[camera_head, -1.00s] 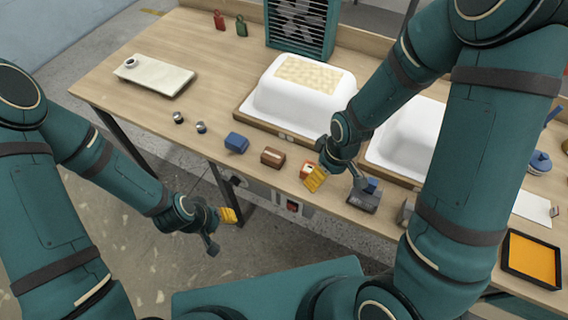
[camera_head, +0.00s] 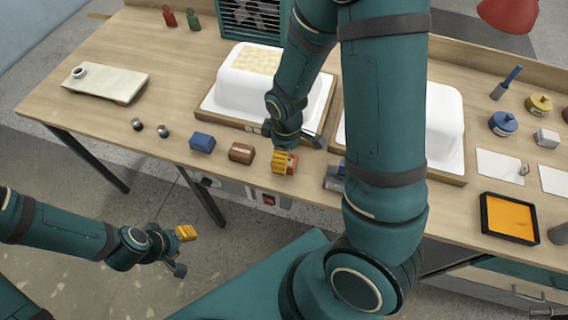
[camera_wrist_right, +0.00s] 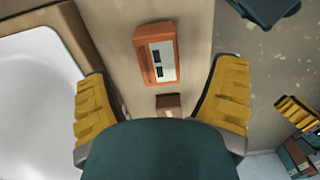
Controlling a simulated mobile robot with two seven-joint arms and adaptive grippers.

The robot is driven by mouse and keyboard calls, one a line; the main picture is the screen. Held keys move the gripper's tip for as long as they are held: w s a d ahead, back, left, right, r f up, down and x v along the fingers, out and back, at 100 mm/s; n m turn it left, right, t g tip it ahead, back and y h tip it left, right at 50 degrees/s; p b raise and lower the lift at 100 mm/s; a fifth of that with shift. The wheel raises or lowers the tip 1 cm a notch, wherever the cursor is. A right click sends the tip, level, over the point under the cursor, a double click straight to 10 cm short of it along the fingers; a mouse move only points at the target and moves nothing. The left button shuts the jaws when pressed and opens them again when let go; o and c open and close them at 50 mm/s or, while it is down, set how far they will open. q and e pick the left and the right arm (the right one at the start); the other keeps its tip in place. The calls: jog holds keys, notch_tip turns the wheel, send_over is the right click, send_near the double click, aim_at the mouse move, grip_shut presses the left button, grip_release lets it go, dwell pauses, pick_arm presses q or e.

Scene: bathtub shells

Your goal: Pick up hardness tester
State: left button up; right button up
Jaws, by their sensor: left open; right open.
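An orange device with small display windows, which looks like the hardness tester, lies on the bench (camera_head: 120,124) near its front edge. The right wrist view shows the tester (camera_wrist_right: 155,52) whole, between and beyond the finger tips. My right gripper (camera_wrist_right: 163,92) is open above the bench, its two yellow-padded fingers spread, with nothing between them held. In the head view its yellow finger covers most of the tester (camera_head: 293,158). My left gripper (camera_head: 183,252) is open and empty, low in front of the bench over the floor.
A brown block (camera_head: 242,152) and a blue block (camera_head: 202,142) lie left of the tester. A grey device (camera_head: 334,178) is at its right. A white tub shell (camera_head: 232,92) on a wooden base stands behind. An orange tray (camera_head: 482,220) is farther right.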

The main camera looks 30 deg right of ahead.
jog(key=f, duration=0.2)
jog(key=f+b, duration=0.1)
jog(key=f, duration=0.2)
jog(key=shift+w+f, duration=0.25)
jog(key=shift+f, duration=0.1)
jog(key=c, duration=1.4)
notch_tip(320, 180, up, 10)
jog(key=shift+r+p, duration=0.1)
jog(key=shift+p, duration=1.05)
